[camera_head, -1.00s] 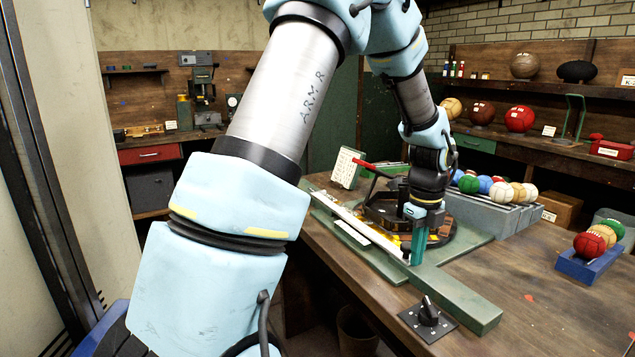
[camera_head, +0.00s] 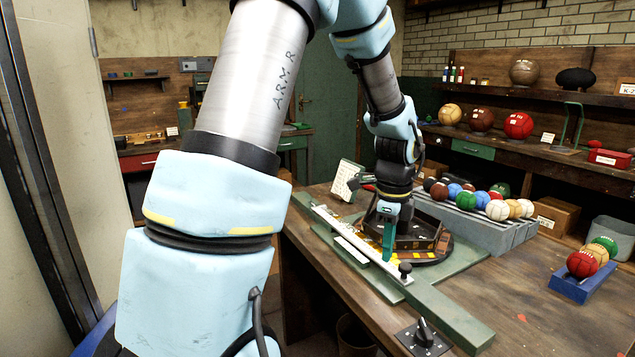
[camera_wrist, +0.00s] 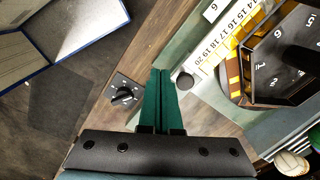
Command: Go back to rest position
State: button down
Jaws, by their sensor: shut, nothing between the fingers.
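My gripper (camera_head: 388,258) hangs from my arm over the near side of the round turntable fixture (camera_head: 432,252) in the head view. Its green fingers point down, pressed together with nothing between them. In the wrist view the same closed fingers (camera_wrist: 160,72) show side by side, beside a small round black knob (camera_wrist: 185,80). That knob (camera_head: 405,270) also shows in the head view, at the end of the long pale slide rail (camera_head: 340,229). I cannot tell whether the fingertips touch the fixture.
A dial switch (camera_head: 424,338) sits on the bench's near edge. A grey rack (camera_head: 480,234) with several coloured balls stands behind the turntable. A blue tray (camera_head: 585,285) with balls is at right. Bare wood lies between the green base and the blue tray.

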jog(key=s+a+r+n, duration=0.1)
jog(key=s+a+n, duration=0.2)
jog(key=a+n, duration=0.7)
jog(key=s+a+r+n+t, duration=0.1)
jog(key=s+a+n, duration=0.3)
jog(key=a+n, duration=0.7)
jog(key=shift+s+a+n, duration=0.2)
jog(key=shift+a+n, duration=0.1)
jog(key=shift+n, duration=0.6)
